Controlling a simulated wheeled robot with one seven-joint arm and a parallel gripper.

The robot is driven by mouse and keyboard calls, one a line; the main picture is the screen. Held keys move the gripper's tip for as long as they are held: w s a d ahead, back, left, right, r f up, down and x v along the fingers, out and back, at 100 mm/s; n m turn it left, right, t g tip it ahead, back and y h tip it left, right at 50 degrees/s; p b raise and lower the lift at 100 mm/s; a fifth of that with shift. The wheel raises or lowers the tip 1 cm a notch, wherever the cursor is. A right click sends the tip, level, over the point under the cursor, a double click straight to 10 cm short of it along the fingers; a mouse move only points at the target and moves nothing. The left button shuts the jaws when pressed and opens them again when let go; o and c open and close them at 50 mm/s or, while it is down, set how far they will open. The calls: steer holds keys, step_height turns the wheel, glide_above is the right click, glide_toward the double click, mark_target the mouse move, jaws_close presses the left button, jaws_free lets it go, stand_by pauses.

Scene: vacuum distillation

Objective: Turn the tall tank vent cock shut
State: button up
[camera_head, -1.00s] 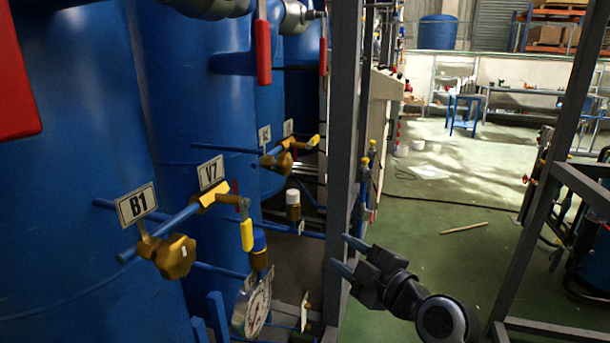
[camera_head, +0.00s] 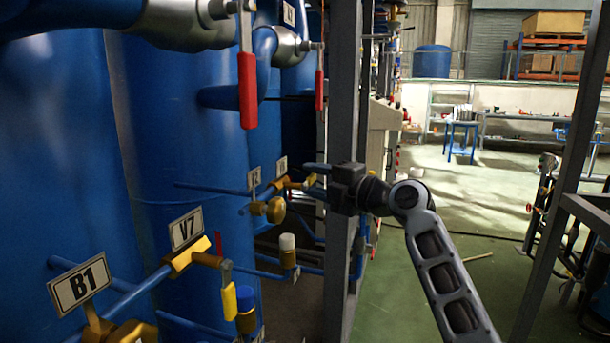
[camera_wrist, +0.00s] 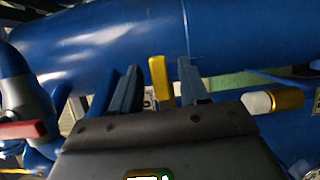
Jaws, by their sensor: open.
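A small cock with a yellow lever (camera_head: 309,181) sits on a blue pipe run in front of the farther blue tank, beside two small label plates. I cannot read these labels clearly, so I cannot confirm that this is the tall tank vent cock. My gripper (camera_head: 307,180) reaches in from the right at the lever's height. In the wrist view the yellow lever (camera_wrist: 161,81) stands upright between my two open fingers (camera_wrist: 160,82), with a visible gap to each side. Whether a finger touches it cannot be told. The cock's body is mostly hidden behind my gripper.
A grey upright post (camera_head: 342,90) stands just behind my gripper. A white-capped brass fitting (camera_head: 288,250) is below left. Nearer are the V7 cock's yellow lever (camera_head: 229,300), the B1 plate (camera_head: 79,283) and a red handle (camera_head: 247,90). Open green floor lies right.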

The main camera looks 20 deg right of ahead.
steer(key=shift+x, duration=1.5)
steer(key=shift+c, duration=0.2)
jaws_close()
